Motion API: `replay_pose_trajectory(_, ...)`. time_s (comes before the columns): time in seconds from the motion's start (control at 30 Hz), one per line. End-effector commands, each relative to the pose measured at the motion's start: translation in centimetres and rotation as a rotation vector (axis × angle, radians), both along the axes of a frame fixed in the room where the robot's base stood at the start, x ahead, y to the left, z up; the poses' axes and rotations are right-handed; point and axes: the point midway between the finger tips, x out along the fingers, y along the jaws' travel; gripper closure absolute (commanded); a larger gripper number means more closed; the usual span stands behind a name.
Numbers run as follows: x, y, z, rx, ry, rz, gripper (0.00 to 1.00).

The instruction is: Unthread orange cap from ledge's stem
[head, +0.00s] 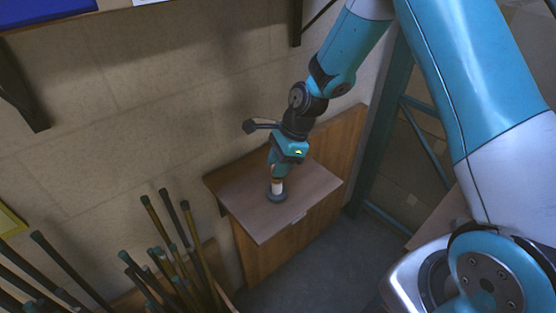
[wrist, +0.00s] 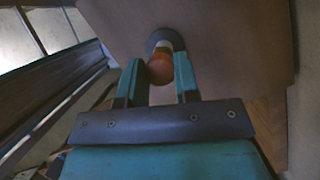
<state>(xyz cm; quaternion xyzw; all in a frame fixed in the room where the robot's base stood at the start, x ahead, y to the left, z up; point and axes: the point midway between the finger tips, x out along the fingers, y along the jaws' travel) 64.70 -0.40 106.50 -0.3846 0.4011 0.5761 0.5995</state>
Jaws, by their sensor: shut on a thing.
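The orange cap (wrist: 160,70) sits between the two fingers of my gripper (wrist: 160,78) in the wrist view, and the fingers are closed on its sides. Below the cap stands the pale stem (head: 277,187), upright on a dark round base (head: 276,197). The base rests on the wooden ledge (head: 246,221); part of its dark ring also shows in the wrist view (wrist: 168,36). In the head view my gripper (head: 277,174) points down over the stem and mostly hides the cap. I cannot tell how far the cap is threaded on.
A block wall stands behind the ledge, and a wooden panel (head: 343,142) is at its right. Long rods with teal ends (head: 165,250) stand in a bin at the lower left. A shelf with a blue item (head: 40,10) is above left. The ledge top around the base is clear.

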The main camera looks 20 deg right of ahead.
Motion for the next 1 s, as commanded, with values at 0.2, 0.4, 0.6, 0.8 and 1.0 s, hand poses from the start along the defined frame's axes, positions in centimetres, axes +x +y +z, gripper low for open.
replay_pose_trajectory(0.2,0.09,-0.01,0.13,0.0,0.0,0.165,0.99)
replay_pose_trajectory(0.4,0.08,-0.01,0.06,0.001,-0.001,0.173,0.99)
replay_pose_trajectory(0.6,0.13,0.02,0.24,0.0,-0.001,0.255,0.99)
replay_pose_trajectory(0.8,0.27,0.15,0.25,0.001,0.0,0.605,0.99)
replay_pose_trajectory(1.0,0.24,0.1,0.18,0.001,0.0,0.772,0.99)
